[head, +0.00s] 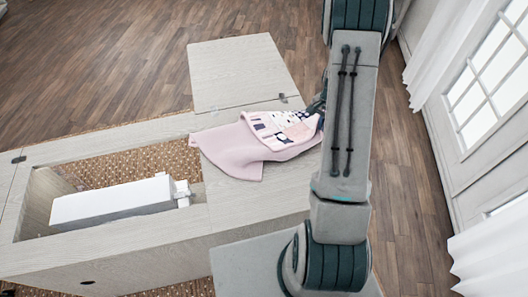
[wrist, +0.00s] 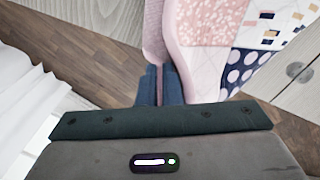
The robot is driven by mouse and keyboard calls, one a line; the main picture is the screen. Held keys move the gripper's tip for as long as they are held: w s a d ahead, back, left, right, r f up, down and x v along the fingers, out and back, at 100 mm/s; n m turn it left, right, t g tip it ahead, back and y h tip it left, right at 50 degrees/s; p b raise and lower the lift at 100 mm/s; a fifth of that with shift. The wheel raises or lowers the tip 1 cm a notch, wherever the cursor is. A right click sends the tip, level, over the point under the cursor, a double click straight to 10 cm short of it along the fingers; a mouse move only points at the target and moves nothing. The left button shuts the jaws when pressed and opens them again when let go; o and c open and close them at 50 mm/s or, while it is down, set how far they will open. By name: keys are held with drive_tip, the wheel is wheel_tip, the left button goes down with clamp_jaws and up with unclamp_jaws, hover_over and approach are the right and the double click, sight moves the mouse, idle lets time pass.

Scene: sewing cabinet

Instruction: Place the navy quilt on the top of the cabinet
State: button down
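The quilt (head: 255,140) is pale pink with a patchwork side of navy, white, peach and gold pieces. It lies folded and rumpled on the cabinet top (head: 245,213), right of the opening. Its right end reaches my gripper (head: 319,106), mostly hidden behind my arm in the head view. In the wrist view the two dark blue fingers of my gripper (wrist: 160,85) are close together, with a thin pink strip of the quilt (wrist: 205,22) between them. The quilt's pink edge rises in front of the fingers.
A white sewing machine (head: 112,200) lies in the cabinet's open well at left. A hinged leaf (head: 240,75) extends from the cabinet's far side. Wooden floor (head: 130,45) surrounds it. A paned door (head: 490,85) and white curtains (head: 440,50) stand at right.

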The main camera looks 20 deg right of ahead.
drive_tip(key=d+f, duration=0.4)
drive_tip(key=shift+d, duration=0.2)
drive_tip(key=c, duration=1.2)
unclamp_jaws()
drive_tip(key=d+r+p, duration=0.3)
drive_tip(key=d+r, duration=0.1)
drive_tip(key=r, duration=0.6)
drive_tip(key=shift+p, duration=0.3)
